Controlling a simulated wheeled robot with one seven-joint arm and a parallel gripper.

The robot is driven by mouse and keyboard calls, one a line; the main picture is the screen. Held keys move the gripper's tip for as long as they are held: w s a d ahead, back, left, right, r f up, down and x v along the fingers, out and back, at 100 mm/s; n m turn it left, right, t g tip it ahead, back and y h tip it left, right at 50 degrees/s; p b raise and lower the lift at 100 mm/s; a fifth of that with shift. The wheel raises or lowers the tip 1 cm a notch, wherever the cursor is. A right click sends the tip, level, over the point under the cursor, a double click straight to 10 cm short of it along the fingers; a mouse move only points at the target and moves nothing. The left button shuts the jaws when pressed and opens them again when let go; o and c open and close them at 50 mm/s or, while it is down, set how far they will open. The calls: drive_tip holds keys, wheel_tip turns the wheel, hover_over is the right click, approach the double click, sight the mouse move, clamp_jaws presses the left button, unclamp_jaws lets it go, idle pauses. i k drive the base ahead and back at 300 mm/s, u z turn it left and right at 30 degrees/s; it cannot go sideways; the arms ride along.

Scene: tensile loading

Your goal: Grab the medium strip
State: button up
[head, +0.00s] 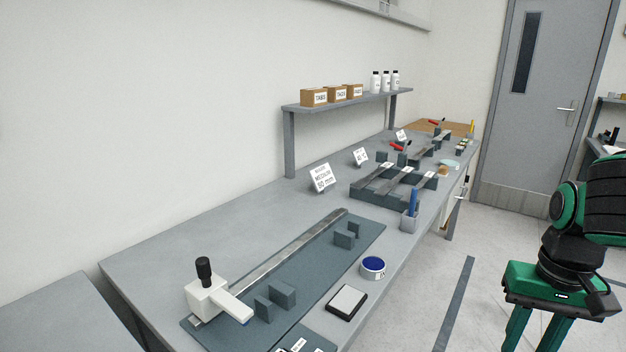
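A white sign reading MEDIUM (320,178) stands on the bench at the back edge. Just right of it, a dark rack (358,196) holds several grey strips (401,183) with small white labels. The labels are too small to read, so I cannot tell which strip is the medium one. My gripper (536,342) is at the lower right, over the floor and well apart from the bench. Its green fingers point down with a gap between them, and nothing shows in the gap. The fingertips are cut off by the frame edge.
The long grey bench (165,255) runs along the wall. A dark plate (345,259) carries a metal bar and a white block with a black knob (205,272). A pen cup (410,221) and blue-topped tub (373,267) stand near the front edge. A shelf (350,100) overhangs the back.

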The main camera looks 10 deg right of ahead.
sight(382, 190)
drive_tip(key=k, duration=1.05)
drive_tip(key=z, duration=0.9)
drive_tip(key=i, duration=1.1)
drive_tip(key=z, duration=0.55)
drive_tip(key=i, duration=1.1)
drive_tip(key=u, duration=0.35)
drive_tip(key=i, duration=1.1)
drive_tip(key=u, duration=1.1)
drive_tip(key=i, duration=0.75)
drive_tip(key=u, duration=0.5)
